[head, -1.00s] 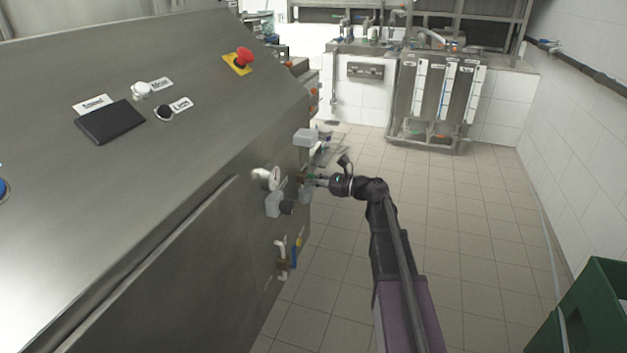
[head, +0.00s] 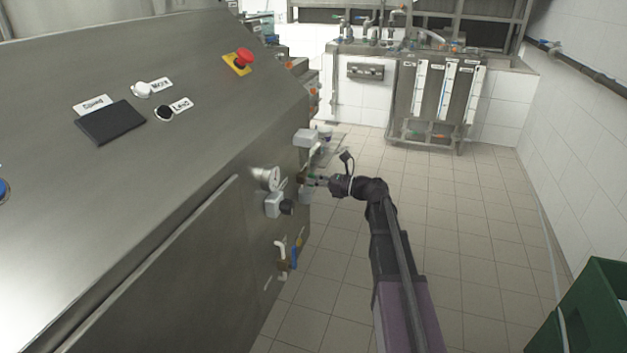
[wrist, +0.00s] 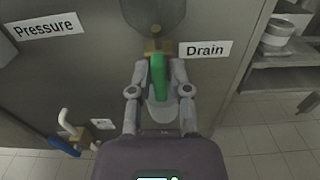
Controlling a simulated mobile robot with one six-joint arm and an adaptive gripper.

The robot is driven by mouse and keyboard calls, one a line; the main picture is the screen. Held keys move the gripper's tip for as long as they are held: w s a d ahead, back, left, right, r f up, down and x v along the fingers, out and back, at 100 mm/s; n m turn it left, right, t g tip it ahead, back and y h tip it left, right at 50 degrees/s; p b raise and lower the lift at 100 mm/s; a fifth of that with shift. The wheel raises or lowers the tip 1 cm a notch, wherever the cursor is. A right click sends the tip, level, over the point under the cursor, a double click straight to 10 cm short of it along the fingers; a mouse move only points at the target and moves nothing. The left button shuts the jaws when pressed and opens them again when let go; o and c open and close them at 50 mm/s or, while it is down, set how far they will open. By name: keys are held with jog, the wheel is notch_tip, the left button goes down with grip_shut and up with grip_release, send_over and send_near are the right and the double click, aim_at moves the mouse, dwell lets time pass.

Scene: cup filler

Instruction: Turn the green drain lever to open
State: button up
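The green drain lever (wrist: 158,76) sits on a brass valve on the steel machine front, beside the "Drain" label (wrist: 205,49). In the wrist view it points down toward me. My gripper (wrist: 160,72) is open, with one finger on each side of the lever. A narrow gap seems to show between the lever and the fingers. In the head view my gripper (head: 312,180) is at the machine's right edge, small and partly blended with the fittings there. I cannot make out the lever clearly in that view.
The machine (head: 130,180) fills the left side. A gauge (head: 267,178) and a lower valve with a blue handle (head: 294,255) are on its front. The blue handle also shows in the wrist view (wrist: 64,146). A green bin (head: 598,310) stands at right. The tiled floor between is clear.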

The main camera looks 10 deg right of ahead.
jog(key=shift+o, duration=0.7)
jog(key=shift+d, duration=0.1)
jog(key=v, duration=1.2)
jog(key=shift+f, duration=0.1)
